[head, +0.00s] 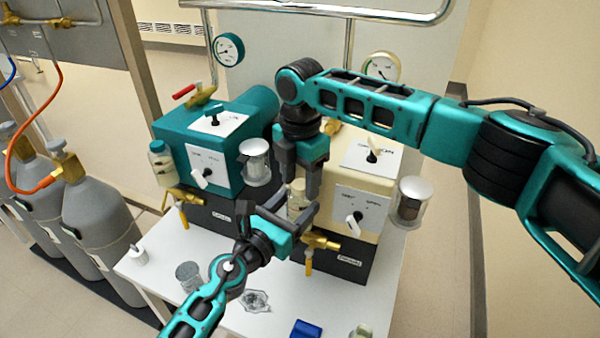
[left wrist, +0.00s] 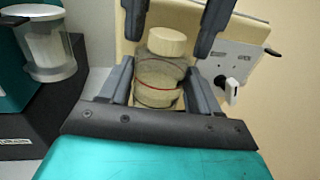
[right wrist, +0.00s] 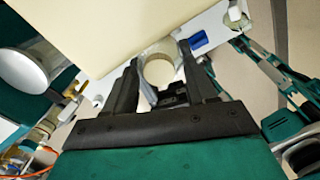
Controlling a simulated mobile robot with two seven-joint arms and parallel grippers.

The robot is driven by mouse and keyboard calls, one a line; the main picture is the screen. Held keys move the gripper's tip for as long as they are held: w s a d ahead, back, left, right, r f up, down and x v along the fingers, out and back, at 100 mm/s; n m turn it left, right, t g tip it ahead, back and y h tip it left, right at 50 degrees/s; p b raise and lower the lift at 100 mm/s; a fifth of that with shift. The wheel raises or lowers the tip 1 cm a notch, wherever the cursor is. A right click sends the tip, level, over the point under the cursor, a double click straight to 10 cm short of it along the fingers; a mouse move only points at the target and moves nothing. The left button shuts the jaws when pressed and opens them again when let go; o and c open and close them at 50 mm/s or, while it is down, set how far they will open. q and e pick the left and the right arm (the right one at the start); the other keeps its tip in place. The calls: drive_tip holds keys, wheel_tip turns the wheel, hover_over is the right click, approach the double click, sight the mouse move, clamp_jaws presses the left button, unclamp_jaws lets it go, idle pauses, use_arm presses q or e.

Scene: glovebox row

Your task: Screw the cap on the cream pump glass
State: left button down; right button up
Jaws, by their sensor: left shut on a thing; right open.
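The cream pump glass (head: 296,198) is a small clear jar in front of the cream pump (head: 362,200). In the left wrist view the glass (left wrist: 159,82) stands upright, with a red line around it. A cream cap (left wrist: 166,42) sits on its mouth; I cannot tell how tight. The cap shows from above in the right wrist view (right wrist: 158,70). My left gripper (head: 288,216) is shut on the glass, a finger on each side. My right gripper (head: 299,185) points down from above, open, its fingers on either side of the cap, with visible gaps.
A teal pump (head: 215,150) with its own capped glass (head: 160,165) stands to the left. Brass valves (head: 320,241) stick out low in front. A mesh cup (head: 188,274), a clear dish (head: 255,300) and a blue block (head: 306,329) lie on the white table (head: 225,320).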

use_arm(q)
drive_tip(key=shift+w+r, duration=0.15)
drive_tip(key=shift+r, duration=0.05)
use_arm(e)
drive_tip(key=shift+c, duration=0.2)
clamp_jaws()
drive_tip(key=shift+m, duration=0.4)
drive_tip(key=shift+o, duration=0.8)
unclamp_jaws()
wheel_tip(320, 180, up, 12)
drive_tip(key=shift+s, duration=0.15)
drive_tip(key=shift+r, duration=0.1)
